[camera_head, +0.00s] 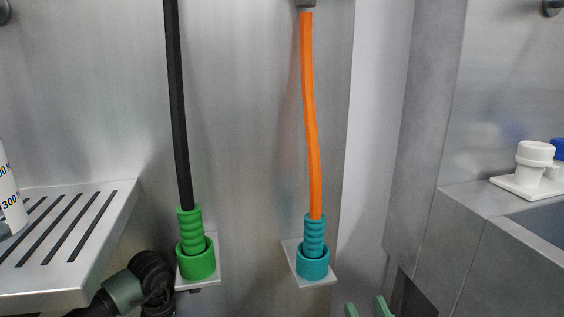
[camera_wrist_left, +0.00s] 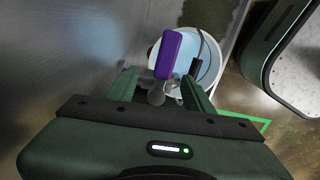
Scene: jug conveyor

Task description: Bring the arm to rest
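My right gripper (camera_head: 366,307) shows only as two green fingertips at the bottom edge of the head view. They stand apart with nothing seen between them. Part of my left arm (camera_head: 124,290) shows at the lower left, below the slotted shelf. My left gripper (camera_wrist_left: 157,74) shows in the left wrist view with its two green fingers spread apart. A purple block-like thing (camera_wrist_left: 168,54) and a pale blue round vessel (camera_wrist_left: 205,68) lie beyond the fingertips. I see no finger closed on them.
A slotted metal shelf (camera_head: 75,238) with a white marked container (camera_head: 10,190) is at left. A green connector (camera_head: 195,258) on a black hose and a teal connector (camera_head: 312,262) on an orange hose sit in wall holders. A metal counter (camera_head: 470,208) with white fittings (camera_head: 535,160) is at right.

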